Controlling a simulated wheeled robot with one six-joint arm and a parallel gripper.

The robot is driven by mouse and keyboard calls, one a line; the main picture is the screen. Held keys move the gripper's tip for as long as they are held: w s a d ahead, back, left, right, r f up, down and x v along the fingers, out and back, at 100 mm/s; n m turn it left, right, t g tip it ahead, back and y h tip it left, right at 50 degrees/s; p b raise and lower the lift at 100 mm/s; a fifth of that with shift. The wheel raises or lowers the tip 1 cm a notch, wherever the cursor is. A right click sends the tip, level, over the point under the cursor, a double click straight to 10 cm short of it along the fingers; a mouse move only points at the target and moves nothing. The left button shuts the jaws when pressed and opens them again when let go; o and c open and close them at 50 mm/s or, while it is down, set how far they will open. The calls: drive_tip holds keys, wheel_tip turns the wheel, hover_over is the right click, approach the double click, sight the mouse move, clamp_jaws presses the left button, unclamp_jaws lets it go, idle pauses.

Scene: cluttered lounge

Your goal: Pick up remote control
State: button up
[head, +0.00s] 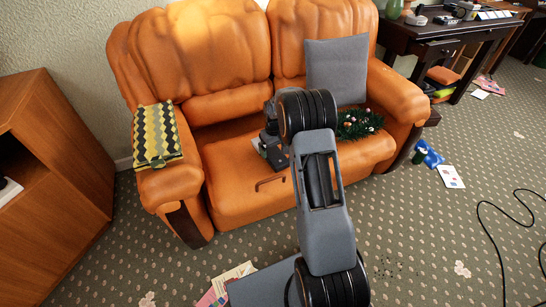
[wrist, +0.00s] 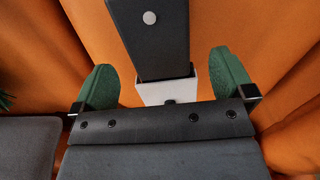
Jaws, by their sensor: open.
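What looks like the remote control (wrist: 150,38), a long dark bar with a pale round button and a whitish end, lies against the orange sofa in the wrist view. My gripper (wrist: 167,68) is open, with one green finger on each side of it. A gap shows between each finger and the bar. I cannot tell how far it lies beyond the fingertips. In the head view my gripper (head: 272,152) is low over the sofa seat, partly hidden by my arm. A small pale patch (head: 256,144) shows beside it; I cannot make out the remote there.
The orange sofa (head: 235,205) has a grey cushion (head: 336,68), a dark green wreath (head: 358,124) and a yellow-black patterned item (head: 155,135) on its left arm. A thin brown item (head: 270,182) lies on the seat. A wooden cabinet (head: 75,150) stands left, a dark desk (head: 440,45) right.

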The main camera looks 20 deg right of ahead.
sight(276, 155)
wheel_tip(276, 155, down, 5)
drive_tip(key=shift+s+d+b, duration=0.1)
drive_tip(key=shift+d+b, duration=0.05)
drive_tip(key=shift+b, duration=1)
drive_tip(key=shift+c, duration=0.2)
drive_tip(key=c, duration=0.9)
drive_tip(key=shift+r, duration=0.1)
drive_tip(key=shift+c, duration=0.2)
